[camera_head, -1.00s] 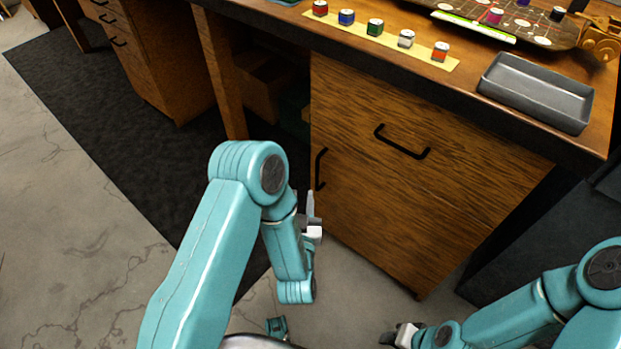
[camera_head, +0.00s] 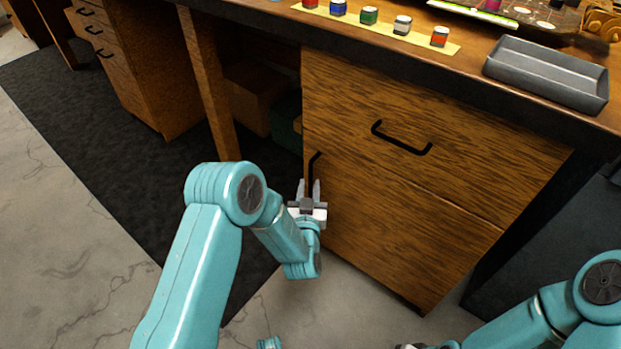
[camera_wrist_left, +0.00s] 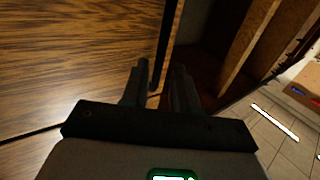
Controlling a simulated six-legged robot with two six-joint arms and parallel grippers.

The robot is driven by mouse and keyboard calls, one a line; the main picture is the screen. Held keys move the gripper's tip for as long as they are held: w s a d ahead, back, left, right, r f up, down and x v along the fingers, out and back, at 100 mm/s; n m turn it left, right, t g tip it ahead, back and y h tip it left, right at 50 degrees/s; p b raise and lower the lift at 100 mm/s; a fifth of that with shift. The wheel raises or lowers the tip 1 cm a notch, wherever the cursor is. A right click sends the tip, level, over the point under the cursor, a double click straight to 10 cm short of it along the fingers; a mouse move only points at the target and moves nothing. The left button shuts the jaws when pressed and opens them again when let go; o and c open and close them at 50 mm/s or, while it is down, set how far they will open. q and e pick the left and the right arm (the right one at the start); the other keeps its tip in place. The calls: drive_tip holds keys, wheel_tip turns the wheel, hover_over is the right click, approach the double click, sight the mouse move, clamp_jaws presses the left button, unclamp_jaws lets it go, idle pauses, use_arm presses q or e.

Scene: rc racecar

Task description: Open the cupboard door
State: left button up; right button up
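The wooden cupboard door (camera_head: 380,225) is the lower panel of the desk cabinet and looks shut. Its black vertical handle (camera_head: 313,172) is at the door's left edge. My left gripper (camera_head: 309,186) is open at the handle's lower part, fingers pointing up along it. In the left wrist view, the handle (camera_wrist_left: 167,45) reaches down to the gap between the two fingers of the left gripper (camera_wrist_left: 162,75). I cannot tell whether they touch it. My right gripper (camera_head: 410,346) barely shows at the bottom edge.
A drawer with a black handle (camera_head: 401,138) is above the door. On the desktop are a grey tray (camera_head: 548,73) and several small coloured jars (camera_head: 369,15). A dark cabinet (camera_head: 550,235) stands at right. The floor (camera_head: 70,240) at left is clear.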

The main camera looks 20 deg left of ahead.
sight(310, 177)
use_arm(q)
drive_tip(key=x, duration=0.5)
drive_tip(key=shift+b, duration=0.4)
clamp_jaws()
drive_tip(key=shift+s, duration=0.15)
